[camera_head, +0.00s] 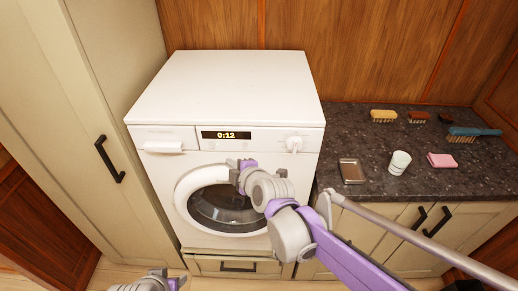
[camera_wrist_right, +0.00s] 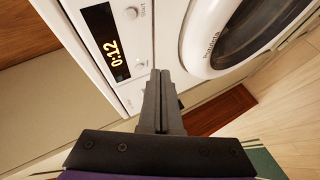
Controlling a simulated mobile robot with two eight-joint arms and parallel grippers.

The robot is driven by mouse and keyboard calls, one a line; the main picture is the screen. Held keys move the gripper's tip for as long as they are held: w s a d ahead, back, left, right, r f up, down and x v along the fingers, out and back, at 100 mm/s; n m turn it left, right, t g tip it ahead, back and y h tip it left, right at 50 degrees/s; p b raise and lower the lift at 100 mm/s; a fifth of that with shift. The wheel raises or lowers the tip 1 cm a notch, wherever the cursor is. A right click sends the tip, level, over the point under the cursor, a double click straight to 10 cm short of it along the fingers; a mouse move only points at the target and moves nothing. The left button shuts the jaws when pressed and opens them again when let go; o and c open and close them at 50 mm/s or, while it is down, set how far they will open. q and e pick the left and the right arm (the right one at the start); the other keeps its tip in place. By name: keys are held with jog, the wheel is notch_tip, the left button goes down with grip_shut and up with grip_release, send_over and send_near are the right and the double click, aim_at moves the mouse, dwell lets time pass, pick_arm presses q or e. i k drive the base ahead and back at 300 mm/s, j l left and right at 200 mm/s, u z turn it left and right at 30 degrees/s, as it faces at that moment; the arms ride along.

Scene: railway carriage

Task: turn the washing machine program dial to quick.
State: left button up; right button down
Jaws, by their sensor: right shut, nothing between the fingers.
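The white washing machine (camera_head: 222,85) stands in the middle of the head view. Its program dial (camera_head: 293,144) is a white knob at the right of the front panel, with marks around it too small to read. The panel's display (camera_head: 226,135) reads 0:12. My right gripper (camera_head: 236,167) is in front of the machine, left of and lower than the dial, apart from it. In the right wrist view its fingers (camera_wrist_right: 164,76) are shut and empty, beside the display (camera_wrist_right: 105,40); the dial does not show there. Part of my left arm's end (camera_head: 150,284) shows at the bottom edge; its fingers are unclear.
The round door (camera_head: 225,208) is closed, behind my right gripper. A tall cabinet (camera_head: 115,60) stands close on the left.

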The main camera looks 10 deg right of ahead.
aim_at(294, 144)
jog(key=j+z, duration=0.25)
jog(key=z, duration=0.2)
jog(key=j+z, duration=0.2)
jog(key=z, duration=0.2)
jog(key=k, duration=0.05)
